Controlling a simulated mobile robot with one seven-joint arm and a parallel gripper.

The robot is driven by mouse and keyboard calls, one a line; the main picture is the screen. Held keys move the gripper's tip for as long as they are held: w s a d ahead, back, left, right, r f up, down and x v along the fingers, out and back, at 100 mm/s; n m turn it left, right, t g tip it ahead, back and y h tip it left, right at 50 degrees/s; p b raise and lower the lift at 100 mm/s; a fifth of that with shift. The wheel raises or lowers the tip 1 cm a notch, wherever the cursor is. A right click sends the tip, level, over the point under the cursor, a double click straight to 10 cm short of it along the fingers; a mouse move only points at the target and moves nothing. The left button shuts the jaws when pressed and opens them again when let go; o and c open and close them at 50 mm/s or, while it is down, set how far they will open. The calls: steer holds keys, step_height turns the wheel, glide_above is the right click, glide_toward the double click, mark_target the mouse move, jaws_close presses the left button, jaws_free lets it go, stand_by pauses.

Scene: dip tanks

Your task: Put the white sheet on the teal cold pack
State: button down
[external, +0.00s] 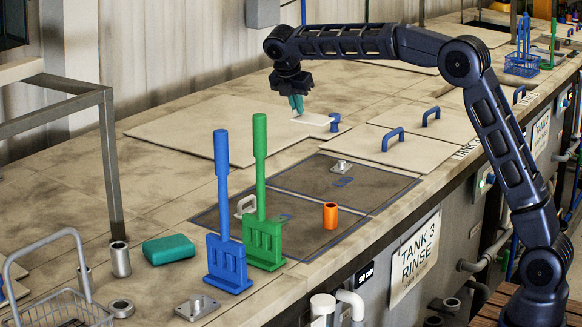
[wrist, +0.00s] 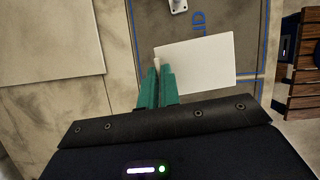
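The white sheet (external: 313,119) is a thin flat rectangle, held level in the air over the bench top. My gripper (external: 296,105) has teal fingers and is shut on the sheet's edge. In the wrist view the sheet (wrist: 205,65) reaches out beyond and to the right of the fingertips (wrist: 158,72). The teal cold pack (external: 168,249) is a rounded block lying flat on the bench at the left front in the external view, well away from my gripper. The cold pack does not show in the wrist view.
A blue paddle (external: 222,220) and a green paddle (external: 261,200) stand tall just right of the cold pack. A metal cylinder (external: 120,259) stands at its left. An orange cup (external: 330,215) sits on the dark blue-outlined area. A wire basket (external: 65,310) is at the front left.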

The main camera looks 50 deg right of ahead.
steer(key=s+a+f+m+g+y, duration=0.15)
steer(key=s+f+m+g, duration=0.25)
steer(key=s+f+m, duration=0.55)
step_height(320, 180, up, 13)
steer(key=m+t+y, duration=0.4)
steer(key=m+y, duration=0.3)
steer(key=m, duration=2.1)
glide_above(187, 246)
steer(key=d, duration=0.2)
step_height(187, 246, down, 20)
steer(key=shift+a+r, duration=0.1)
steer(key=shift+r, duration=0.15)
steer(key=shift+f, duration=0.1)
steer(key=c, duration=1.8)
jaws_free()
steer(key=shift+o, duration=0.9)
